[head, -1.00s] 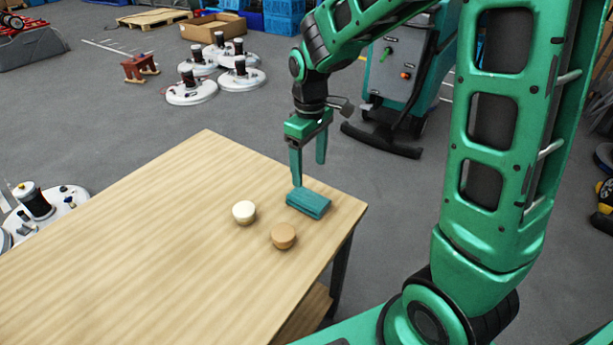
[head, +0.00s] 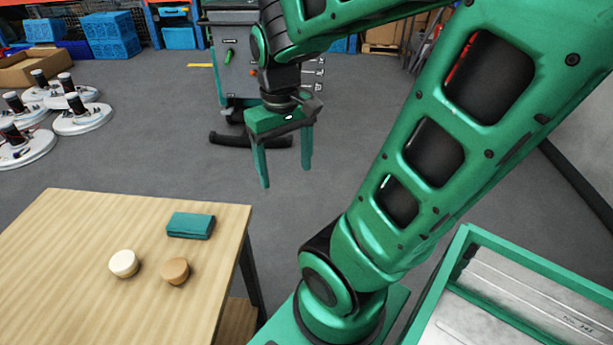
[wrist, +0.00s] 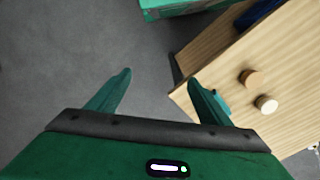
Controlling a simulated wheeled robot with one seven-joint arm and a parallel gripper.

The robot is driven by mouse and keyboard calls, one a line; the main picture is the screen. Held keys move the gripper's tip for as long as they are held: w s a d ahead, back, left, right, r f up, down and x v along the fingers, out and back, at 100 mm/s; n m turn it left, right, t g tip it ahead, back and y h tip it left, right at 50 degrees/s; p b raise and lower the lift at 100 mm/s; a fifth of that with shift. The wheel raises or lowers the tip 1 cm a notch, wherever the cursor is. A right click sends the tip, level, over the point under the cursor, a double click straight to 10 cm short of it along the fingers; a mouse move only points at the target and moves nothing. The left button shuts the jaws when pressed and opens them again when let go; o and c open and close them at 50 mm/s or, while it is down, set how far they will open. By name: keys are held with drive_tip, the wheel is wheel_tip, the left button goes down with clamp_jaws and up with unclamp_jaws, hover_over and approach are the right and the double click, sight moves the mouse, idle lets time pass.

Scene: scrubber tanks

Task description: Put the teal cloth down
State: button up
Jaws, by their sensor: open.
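The teal cloth (head: 190,225) lies folded flat on the wooden table (head: 70,240), near its far right corner. In the wrist view a small part of the cloth (wrist: 222,97) shows beside one finger, which hides the rest. My gripper (head: 285,178) is open and empty. It is raised, to the right of the cloth and past the table's right edge, apart from both. In the wrist view the gripper's fingers (wrist: 162,77) are spread with grey floor between them.
A cream round piece (head: 124,264) and a tan round piece (head: 175,271) stand on the table, nearer than the cloth. A green-rimmed metal-topped unit (head: 470,240) is at the right. A grey machine (head: 235,60) stands behind my gripper. The table's left part is clear.

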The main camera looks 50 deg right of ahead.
drive_tip(key=s+m, duration=0.2)
drive_tip(key=s, duration=0.4)
drive_tip(key=shift+s+d+f+m, duration=0.15)
drive_tip(key=shift+s+d+m, duration=0.1)
drive_tip(key=shift+d+m, duration=0.15)
drive_tip(key=shift+w+f, duration=0.25)
drive_tip(key=shift+w, duration=0.5)
